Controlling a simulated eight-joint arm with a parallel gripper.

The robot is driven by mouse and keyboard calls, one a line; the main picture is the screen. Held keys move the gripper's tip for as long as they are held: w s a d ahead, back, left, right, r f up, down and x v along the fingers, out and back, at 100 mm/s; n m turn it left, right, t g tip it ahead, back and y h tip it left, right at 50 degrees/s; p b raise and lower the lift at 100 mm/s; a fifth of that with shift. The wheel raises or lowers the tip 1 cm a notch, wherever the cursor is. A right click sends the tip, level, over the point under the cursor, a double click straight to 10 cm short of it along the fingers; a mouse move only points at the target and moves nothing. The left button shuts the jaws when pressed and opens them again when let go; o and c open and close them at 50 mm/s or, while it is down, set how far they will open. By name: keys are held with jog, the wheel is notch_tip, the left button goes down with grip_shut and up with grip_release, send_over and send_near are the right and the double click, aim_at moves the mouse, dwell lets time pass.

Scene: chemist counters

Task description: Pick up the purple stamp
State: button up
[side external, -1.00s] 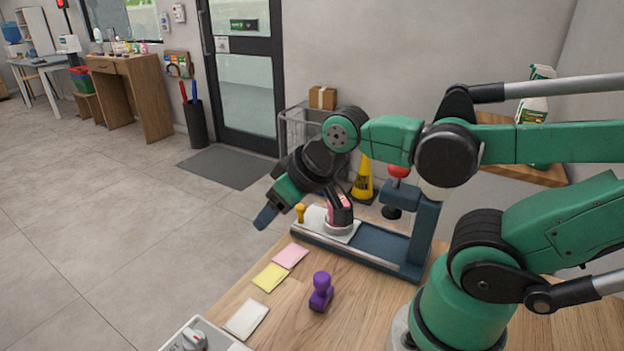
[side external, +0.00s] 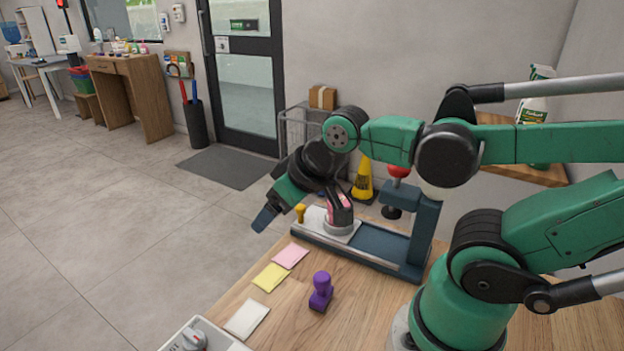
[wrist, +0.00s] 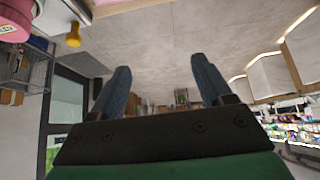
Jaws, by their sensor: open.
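The purple stamp (side external: 321,292) stands upright on the wooden table, with a round knob on top of a wider base. My gripper (side external: 265,219) is in the air to the upper left of the stamp, beyond the table's left edge, and apart from it. In the wrist view my gripper (wrist: 158,85) shows two blue-grey fingers spread apart with nothing between them. The stamp is not in the wrist view.
Pink (side external: 290,256), yellow (side external: 270,277) and white (side external: 246,318) paper pads lie left of the stamp. A blue press (side external: 385,250) stands behind it. A white device with a grey knob (side external: 194,339) sits at the front left. Bare wood (side external: 352,315) lies right of the stamp.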

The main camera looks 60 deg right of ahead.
aim_at(322, 275)
jog(key=s+f+m+g, duration=0.1)
jog(key=s+g, duration=0.1)
jog(key=s+f+m+g, duration=0.2)
jog(key=s, duration=0.1)
jog(key=s+f+m+g, duration=0.1)
jog(key=s+f, duration=0.1)
jog(key=shift+s+d+f+g+h, duration=0.1)
jog(key=shift+s+f+g+h, duration=0.1)
jog(key=shift+f+g+h, duration=0.15)
jog(key=shift+m, duration=0.3)
jog(key=shift+w+d+f, duration=0.1)
jog(key=shift+w+f, duration=0.05)
jog(key=shift+f, duration=1.15)
jog(key=shift+w+d+f, duration=0.1)
jog(key=shift+f, duration=1.2)
grip_shut()
